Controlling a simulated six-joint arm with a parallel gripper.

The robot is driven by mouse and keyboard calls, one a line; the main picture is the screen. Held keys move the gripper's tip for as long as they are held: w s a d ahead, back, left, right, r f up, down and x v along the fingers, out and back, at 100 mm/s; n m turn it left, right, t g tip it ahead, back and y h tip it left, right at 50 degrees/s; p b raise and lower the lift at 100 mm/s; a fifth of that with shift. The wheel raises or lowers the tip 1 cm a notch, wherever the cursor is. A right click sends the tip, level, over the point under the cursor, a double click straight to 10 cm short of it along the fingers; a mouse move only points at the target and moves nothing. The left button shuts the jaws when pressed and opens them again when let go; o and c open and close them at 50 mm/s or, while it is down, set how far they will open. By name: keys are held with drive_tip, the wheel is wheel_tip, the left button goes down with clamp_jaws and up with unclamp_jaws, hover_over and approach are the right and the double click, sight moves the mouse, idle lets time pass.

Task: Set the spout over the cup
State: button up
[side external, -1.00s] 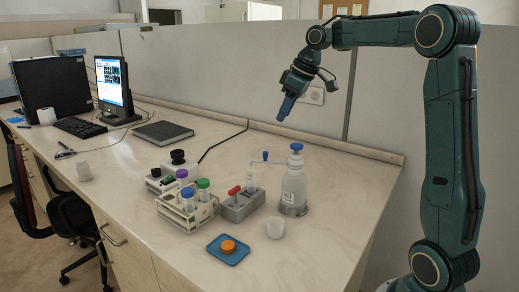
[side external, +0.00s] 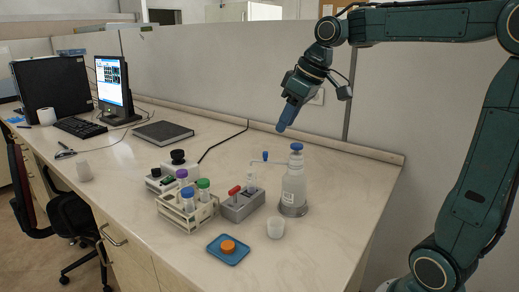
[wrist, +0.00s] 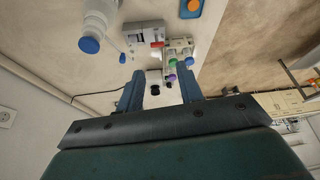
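A white bottle (side external: 293,188) with a blue cap (side external: 296,147) stands on the bench. Its thin spout points left in the side view, with a blue piece (side external: 265,156) on it; this blue piece also shows in the wrist view (wrist: 122,58). A small white cup (side external: 276,228) stands in front of the bottle, to its lower left, and the spout is not over it. My gripper (side external: 284,126) is in the air just above and left of the blue cap. In the wrist view its two fingers (wrist: 162,78) are apart with nothing between them.
A grey block (side external: 240,205) with a red-topped item stands left of the bottle. A tube rack (side external: 188,212) is further left, and a blue tray (side external: 228,250) with an orange cap is in front. The bench right of the bottle is clear; a partition wall (side external: 220,75) stands behind.

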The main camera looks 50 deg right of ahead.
drive_tip(key=s+a+f+m, duration=0.1)
drive_tip(key=s+a+f, duration=0.3)
drive_tip(key=s, duration=0.5)
drive_tip(key=s+a+f+m, duration=0.1)
drive_tip(key=s+a+f, duration=0.2)
drive_tip(key=s, duration=0.6)
drive_tip(key=shift+a+f+t+h, duration=0.4)
drive_tip(key=shift+f, duration=0.05)
drive_tip(key=shift+w+r, duration=0.1)
drive_tip(key=shift+r, duration=0.05)
clamp_jaws()
drive_tip(key=w+d+r+m+g+h, duration=0.1)
drive_tip(key=w+d+r, duration=0.3)
drive_tip(key=w, duration=0.5)
drive_tip(key=w+d+r+m, duration=0.1)
drive_tip(key=w+d+r, duration=0.2)
drive_tip(key=w, duration=0.6)
drive_tip(key=w+d+f+m+g, duration=0.1)
drive_tip(key=w+d+f+m, duration=0.1)
drive_tip(key=w+d, duration=0.8)
drive_tip(key=w+f, duration=0.1)
drive_tip(key=w, duration=0.3)
drive_tip(key=shift+d+f, duration=0.2)
drive_tip(key=shift+d, duration=0.15)
